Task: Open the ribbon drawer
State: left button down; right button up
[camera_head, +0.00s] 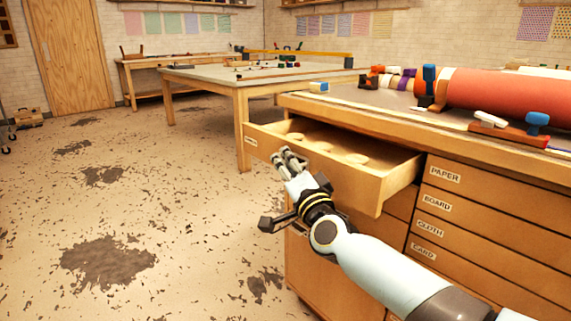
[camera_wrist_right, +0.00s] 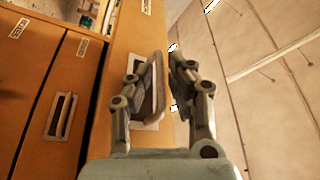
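The ribbon drawer (camera_head: 340,183) is the top left drawer of the workbench and stands pulled well out in the head view. Pale round shapes show inside it. Its small label (camera_head: 251,141) is too small to read for sure. My right gripper (camera_head: 288,158) is at the drawer's front face. In the right wrist view the fingers (camera_wrist_right: 157,70) are spread on either side of the drawer's handle (camera_wrist_right: 154,95). A narrow gap shows between the handle and the right-hand finger. Contact on the other side is hidden. My left gripper is not in view.
Shut drawers marked PAPER (camera_head: 480,190), BOARD, CLOTH and CARD are to the right. A large red roll (camera_head: 500,95) and tools lie on the benchtop (camera_head: 330,102). Another table (camera_head: 210,75) stands behind. The floor (camera_head: 170,190) left of the drawer is clear.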

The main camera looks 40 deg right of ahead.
grip_shut()
dwell(0.4)
jog(key=a, duration=0.3)
jog(key=shift+s+a, duration=0.1)
jog(key=shift+a, duration=0.05)
grip_release()
jog(key=v, duration=1.2)
